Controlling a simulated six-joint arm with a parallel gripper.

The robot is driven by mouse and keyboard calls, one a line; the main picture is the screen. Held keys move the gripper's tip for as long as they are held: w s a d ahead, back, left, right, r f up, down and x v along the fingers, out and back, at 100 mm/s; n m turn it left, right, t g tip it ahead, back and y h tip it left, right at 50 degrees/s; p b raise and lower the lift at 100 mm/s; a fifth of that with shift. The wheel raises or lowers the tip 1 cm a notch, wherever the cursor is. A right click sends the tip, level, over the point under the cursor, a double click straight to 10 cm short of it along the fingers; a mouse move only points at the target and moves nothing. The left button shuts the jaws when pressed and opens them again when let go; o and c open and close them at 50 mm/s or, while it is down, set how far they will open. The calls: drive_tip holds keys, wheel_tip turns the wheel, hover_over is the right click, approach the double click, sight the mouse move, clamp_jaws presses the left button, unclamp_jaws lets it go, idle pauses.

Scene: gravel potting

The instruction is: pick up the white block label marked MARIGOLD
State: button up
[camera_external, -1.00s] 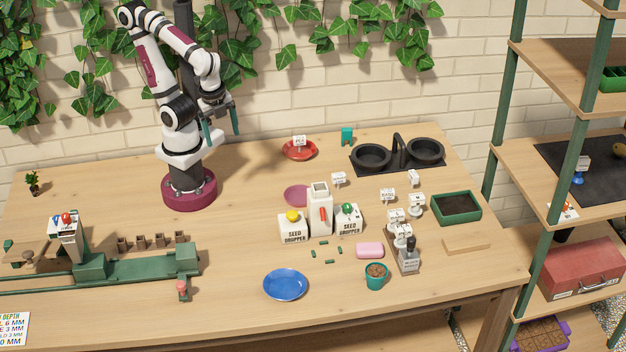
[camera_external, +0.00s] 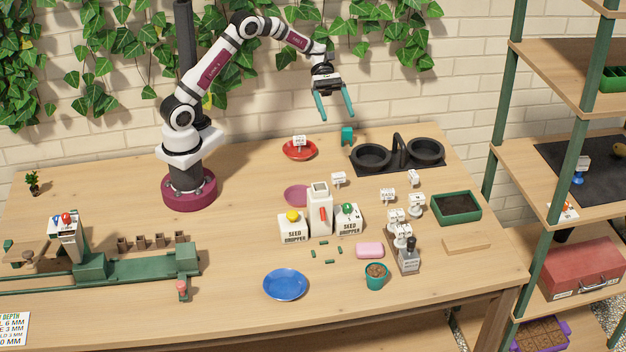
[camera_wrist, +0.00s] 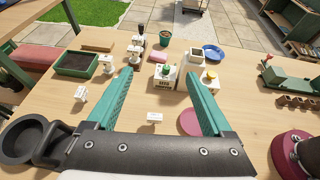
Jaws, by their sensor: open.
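Several small white block labels stand on the table, and their lettering is too small to tell which reads MARIGOLD. One label (camera_external: 338,179) stands alone behind the seed droppers; another (camera_external: 387,195) and a third (camera_external: 413,177) stand further right. More white labels (camera_external: 396,216) cluster near the green tray. One label (camera_external: 299,141) is on the red saucer (camera_external: 286,153). My gripper (camera_external: 337,117) is open and empty, high above the back of the table. In the wrist view, my gripper's (camera_wrist: 160,75) teal fingers are apart, with a label (camera_wrist: 154,117) on the table between them.
Two seed droppers (camera_external: 293,231) flank a tall white container (camera_external: 320,215). A black double-cup holder (camera_external: 371,160) stands at the back right, with a green soil tray (camera_external: 457,207) in front. A pink block (camera_external: 369,250) and blue plate (camera_external: 285,285) are nearer the front.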

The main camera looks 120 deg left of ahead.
approach(340, 182)
drive_tip(key=x, duration=0.4)
drive_tip(key=shift+w+d+r, duration=0.1)
drive_tip(key=shift+d+r, duration=0.05)
drive_tip(key=shift+r, duration=0.15)
drive_tip(key=x, duration=0.7)
drive_tip(key=shift+w+d+f, duration=0.15)
drive_tip(key=shift+w+f, duration=0.05)
drive_tip(key=shift+f, duration=0.25)
clamp_jaws()
